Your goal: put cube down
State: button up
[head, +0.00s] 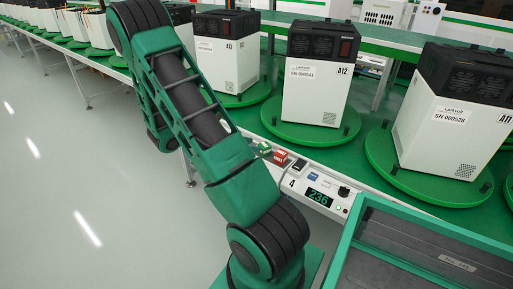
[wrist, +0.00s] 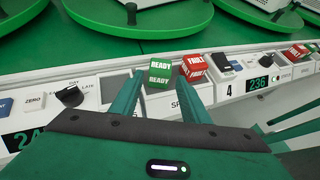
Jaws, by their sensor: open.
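A green cube labelled READY (wrist: 159,76) sits on the control ledge in the wrist view, with a red FAULT cube (wrist: 194,68) close to its right. My gripper (wrist: 158,84) is open, with one finger on each side of the green cube and small gaps showing. I cannot tell whether either finger touches it. In the head view the green cube (head: 264,148) and the red cube (head: 280,157) sit on the ledge beside my arm; my fingers are not visible there.
A panel with number 4 and a 236 display (head: 318,197) lies right of the cubes. A knob (wrist: 70,95) is at left in the wrist view. White machines (head: 315,85) stand on green turntables (head: 310,128) behind. A green-rimmed bin (head: 349,231) is at front right.

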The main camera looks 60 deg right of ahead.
jog(key=s+a+r+m+t+y, duration=0.2)
jog(key=s+a+r+m+y, duration=0.1)
jog(key=a, duration=0.6)
jog(key=s+a+r+m+t+y, duration=0.2)
jog(key=s+a+r+m+y, duration=0.2)
jog(key=a+r+m, duration=0.4)
jog(key=s+a+r+m+t+y, duration=0.2)
jog(key=s+a+r+m, duration=0.3)
jog(key=a, duration=0.5)
jog(key=s+m+y, duration=0.1)
jog(key=m, duration=0.1)
jog(key=shift+a+r+m+y, duration=0.2)
jog(key=shift+r+m+y, duration=0.1)
jog(key=shift+y, duration=0.1)
